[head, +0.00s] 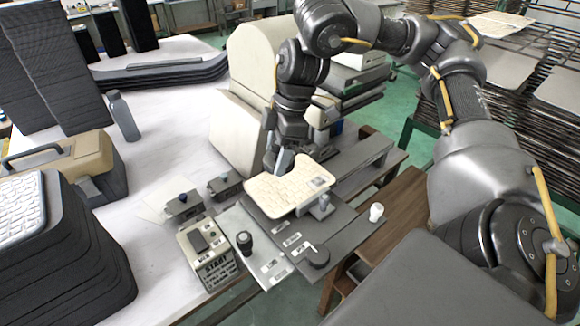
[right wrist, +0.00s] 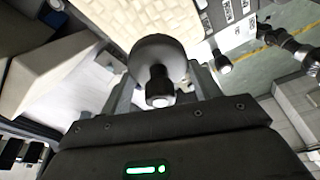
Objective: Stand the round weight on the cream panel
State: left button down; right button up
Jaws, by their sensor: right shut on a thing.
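The cream panel (head: 285,192) has a grid pattern and lies on the grey fixture at the middle of the head view. Its edge shows at the top of the right wrist view (right wrist: 208,16). My right gripper (head: 278,163) is at the panel's far left edge. In the right wrist view the round weight (right wrist: 152,50), a grey disc with a short knob, sits between the fingers, and the gripper is shut on it. In the head view the weight is mostly hidden by the gripper; I cannot tell whether it touches the panel. My left gripper is out of view.
A control box (head: 208,258) marked START and a black knob (head: 244,240) stand in front left of the panel. A white-topped knob (head: 376,212) is at the right. A cream machine housing (head: 252,75) rises behind. Stacked dark trays (head: 60,250) fill the left.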

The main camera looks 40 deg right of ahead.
jog(key=shift+d+f, duration=0.95)
jog(key=shift+f, duration=0.3)
jog(key=shift+w+d+f, duration=0.15)
jog(key=shift+d+f, duration=0.05)
jog(key=shift+f, duration=0.1)
jog(key=shift+d+f, duration=0.25)
jog(key=shift+f, duration=0.05)
jog(key=f, duration=0.3)
jog(key=shift+d+f+b, duration=0.1)
jog(key=shift+d+b, duration=0.15)
jog(key=shift+b, duration=0.15)
jog(key=shift+f, duration=0.2)
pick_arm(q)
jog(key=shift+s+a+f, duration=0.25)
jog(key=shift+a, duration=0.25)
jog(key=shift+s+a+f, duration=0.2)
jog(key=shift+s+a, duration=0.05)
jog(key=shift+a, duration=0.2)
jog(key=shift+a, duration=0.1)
